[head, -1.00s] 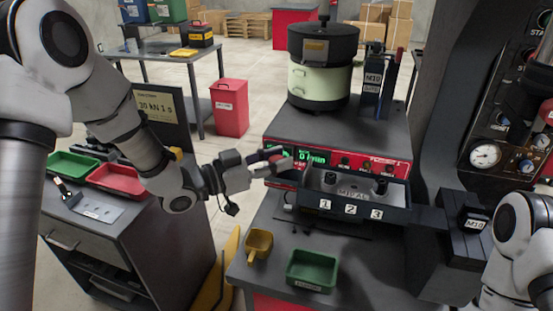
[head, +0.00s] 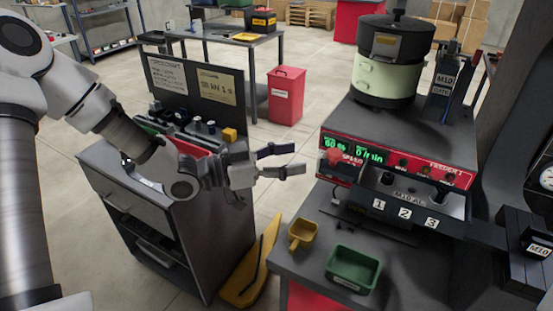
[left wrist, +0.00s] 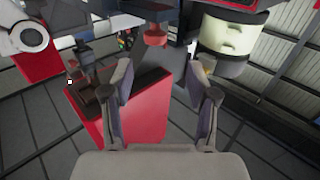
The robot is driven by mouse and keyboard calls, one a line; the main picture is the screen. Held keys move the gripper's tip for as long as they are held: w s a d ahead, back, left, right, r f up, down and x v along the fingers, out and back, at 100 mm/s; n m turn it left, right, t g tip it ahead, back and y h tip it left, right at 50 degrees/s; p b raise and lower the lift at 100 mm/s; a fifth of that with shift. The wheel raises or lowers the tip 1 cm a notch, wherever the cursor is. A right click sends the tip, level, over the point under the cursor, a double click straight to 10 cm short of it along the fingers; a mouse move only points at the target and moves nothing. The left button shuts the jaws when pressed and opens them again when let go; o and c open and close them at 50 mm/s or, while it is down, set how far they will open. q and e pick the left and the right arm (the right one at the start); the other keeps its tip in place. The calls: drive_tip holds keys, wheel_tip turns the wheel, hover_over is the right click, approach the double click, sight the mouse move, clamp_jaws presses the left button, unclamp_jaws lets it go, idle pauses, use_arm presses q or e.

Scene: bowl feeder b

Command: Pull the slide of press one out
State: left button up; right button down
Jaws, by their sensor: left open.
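I cannot make out press one or its slide in either view. My left gripper (head: 303,160) is open and empty in the head view. It hangs in the air between the grey cabinet and the feeder bench, its fingers toward the feeder. A red knob (head: 335,156) on the feeder's front lies just to the right of the fingertips, apart from them. In the left wrist view the two fingers of the left gripper (left wrist: 165,80) stand wide apart with nothing between them. A red knob (left wrist: 156,35) shows beyond them. My right gripper is out of view.
The feeder (head: 395,158) carries a pale green bowl (head: 385,78). Its front tray has labels 1, 2 and 3. A yellow scoop (head: 302,233) and green bin (head: 353,268) sit before it. A grey cabinet (head: 175,235) stands left. A red bin (head: 286,95) is behind.

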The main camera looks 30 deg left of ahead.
use_arm(q)
drive_tip(key=shift+v, duration=1.45)
drive_tip(key=s+d+f+n+g+y, duration=0.1)
drive_tip(key=s+d+f+g+y, duration=0.15)
drive_tip(key=f, duration=0.65)
drive_tip(key=s+d+f+n+g+y, duration=0.1)
drive_tip(key=s+d+f+g, duration=0.2)
drive_tip(key=f, duration=0.7)
drive_tip(key=s+d+f+n+g+y, duration=0.1)
drive_tip(key=s+f+g, duration=0.1)
drive_tip(key=s+f, duration=0.5)
drive_tip(key=s+a+f+n+g+y, duration=0.1)
drive_tip(key=s+f+g+y, duration=0.15)
drive_tip(key=f, duration=0.35)
drive_tip(key=s+f+n+g+y, duration=0.1)
drive_tip(key=s+f, duration=0.3)
drive_tip(key=f, duration=0.1)
drive_tip(key=s+a+f+n+g+y, duration=0.1)
drive_tip(key=s+a+f+n+y, duration=0.2)
drive_tip(key=s+a+n+y, duration=0.1)
drive_tip(key=s+a+y, duration=0.1)
drive_tip(key=a, duration=0.1)
drive_tip(key=shift+s+a+n, duration=0.15)
drive_tip(key=shift+a+n, duration=0.15)
drive_tip(key=shift+n, duration=0.1)
